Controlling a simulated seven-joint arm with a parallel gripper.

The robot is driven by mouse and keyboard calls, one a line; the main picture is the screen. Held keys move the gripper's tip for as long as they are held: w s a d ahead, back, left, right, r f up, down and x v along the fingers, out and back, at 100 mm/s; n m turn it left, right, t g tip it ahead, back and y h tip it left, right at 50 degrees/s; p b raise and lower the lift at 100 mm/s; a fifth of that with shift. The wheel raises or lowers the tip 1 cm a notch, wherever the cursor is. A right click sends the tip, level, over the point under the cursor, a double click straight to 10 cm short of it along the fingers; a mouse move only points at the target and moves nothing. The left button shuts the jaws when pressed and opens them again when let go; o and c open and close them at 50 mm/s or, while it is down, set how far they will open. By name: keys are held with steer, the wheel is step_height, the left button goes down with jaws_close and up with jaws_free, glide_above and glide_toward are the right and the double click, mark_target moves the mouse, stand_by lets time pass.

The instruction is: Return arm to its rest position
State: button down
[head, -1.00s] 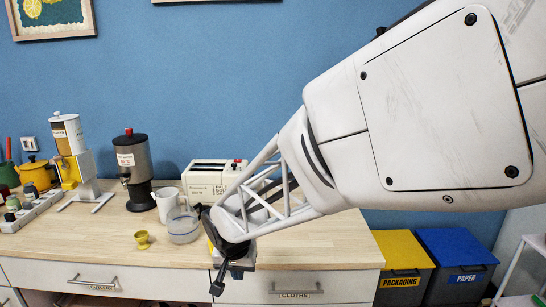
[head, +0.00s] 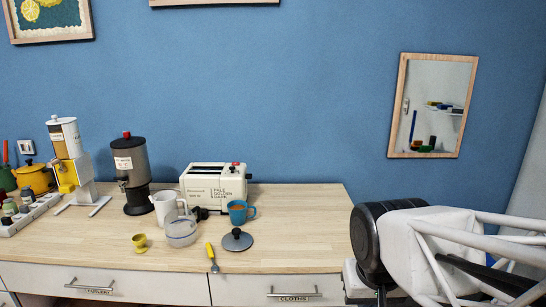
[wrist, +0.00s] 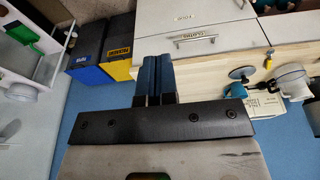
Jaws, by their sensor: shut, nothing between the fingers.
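My arm shows in the head view at the lower right, with its black and white wrist end beside the right end of the wooden counter (head: 310,225). My gripper (wrist: 157,80) shows in the wrist view as two dark fingers pressed together, shut with nothing between them. It is clear of the counter objects. In the head view the fingertips are mostly hidden at the bottom edge.
Blue (wrist: 88,48) and yellow (wrist: 121,48) bins stand nearby.

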steer(key=s, duration=0.1)
steer(key=s+d, duration=0.1)
steer(key=s, duration=0.1)
steer(key=s+d, duration=0.1)
steer(key=shift+s+d, duration=0.15)
steer(key=shift+s, duration=0.1)
stand_by(1.0)
